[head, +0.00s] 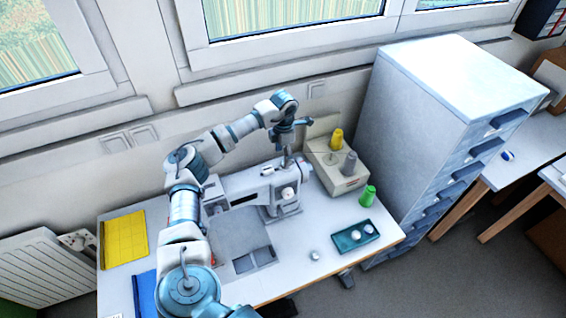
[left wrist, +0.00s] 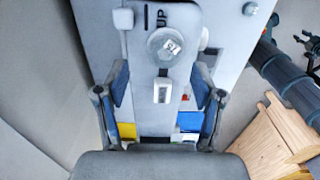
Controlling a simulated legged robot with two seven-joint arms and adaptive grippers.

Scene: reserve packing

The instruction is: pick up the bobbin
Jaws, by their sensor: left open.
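A small pale round piece (head: 314,254), which may be the bobbin, lies on the white table in front of a teal tray (head: 342,246). Two more small pale round pieces (head: 368,228) sit in the tray. I cannot tell which piece is the bobbin. My left gripper (head: 290,132) is above the right end of the white sewing machine (head: 240,185), up and left of the tray. In the left wrist view its fingers (left wrist: 162,84) are spread and empty, with the machine's round grey part (left wrist: 165,47) beyond them.
A beige thread stand (head: 345,182) holds a yellow cone (head: 336,138) and a grey cone (head: 350,163). A green cone (head: 368,196) stands on the table. A tall drawer cabinet (head: 440,90) borders the right. Yellow cloth (head: 123,240) lies left. The table front beside the loose piece is clear.

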